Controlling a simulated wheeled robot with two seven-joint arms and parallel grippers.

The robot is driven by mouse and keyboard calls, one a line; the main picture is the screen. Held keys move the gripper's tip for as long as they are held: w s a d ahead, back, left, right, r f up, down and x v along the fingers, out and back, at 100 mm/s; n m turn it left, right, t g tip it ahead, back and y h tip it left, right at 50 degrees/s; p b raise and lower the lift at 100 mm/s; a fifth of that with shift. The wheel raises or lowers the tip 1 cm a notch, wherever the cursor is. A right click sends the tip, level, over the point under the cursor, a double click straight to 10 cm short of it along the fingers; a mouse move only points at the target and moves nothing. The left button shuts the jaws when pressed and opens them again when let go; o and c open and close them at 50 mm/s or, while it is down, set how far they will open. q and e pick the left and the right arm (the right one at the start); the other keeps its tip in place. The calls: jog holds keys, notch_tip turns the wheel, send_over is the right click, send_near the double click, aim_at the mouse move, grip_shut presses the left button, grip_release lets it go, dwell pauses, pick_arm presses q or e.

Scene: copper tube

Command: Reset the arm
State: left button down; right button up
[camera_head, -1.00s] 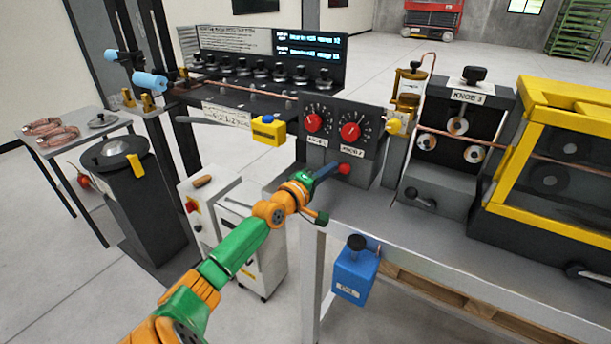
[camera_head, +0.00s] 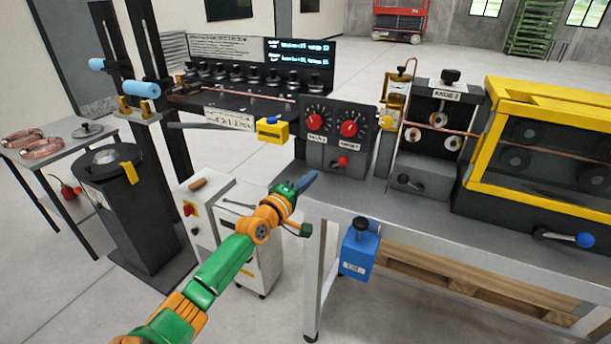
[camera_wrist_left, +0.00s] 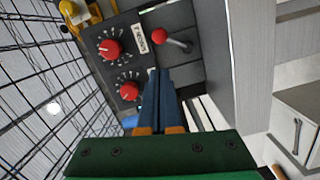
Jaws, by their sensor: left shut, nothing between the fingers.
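My left arm comes in from the lower left in the head view. Its gripper (camera_head: 306,182) has blue fingers, is shut and holds nothing. It is in front of the machine's left end, below the knob panel (camera_head: 334,150). In the left wrist view the shut fingers (camera_wrist_left: 159,75) point toward the panel with two red knobs and a red-ball lever (camera_wrist_left: 160,35). The fingertips look apart from the lever. In the head view the red lever ball (camera_head: 342,160) sits just above and right of the fingertips. My right gripper is not in view.
A blue box (camera_head: 358,250) hangs on the bench front (camera_head: 460,228). A white cabinet (camera_head: 246,245) stands behind my left arm. A yellow-framed enclosure (camera_head: 545,140) is at the right.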

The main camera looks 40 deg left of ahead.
pick_arm(q)
jog(key=s+d+f+m+g, duration=0.2)
jog(key=s+f+g, duration=0.15)
jog(key=f, duration=0.65)
jog(key=s+d+f+m+g, duration=0.2)
jog(key=s+f+m, duration=0.15)
jog(key=f, duration=0.65)
jog(key=s+d+f+m+g, duration=0.1)
jog(key=s+f+m+g, duration=0.1)
jog(key=s+f, duration=0.5)
jog(key=s+d+f+m+g, duration=0.3)
jog(key=s+f, duration=0.3)
jog(key=s, duration=0.4)
jog(key=s+d+f+m+g+h, duration=0.1)
jog(key=s+d+f+m+g, duration=0.2)
jog(key=s+d+f, duration=0.3)
jog(key=s+d+f+m+g, duration=0.3)
jog(key=s+f, duration=0.4)
jog(key=s, duration=0.8)
jog(key=d+m, duration=0.1)
jog(key=m, duration=0.1)
jog(key=shift+d+f+m+h, duration=0.3)
jog(key=shift+d+f+m, duration=0.05)
jog(key=shift+d, duration=0.05)
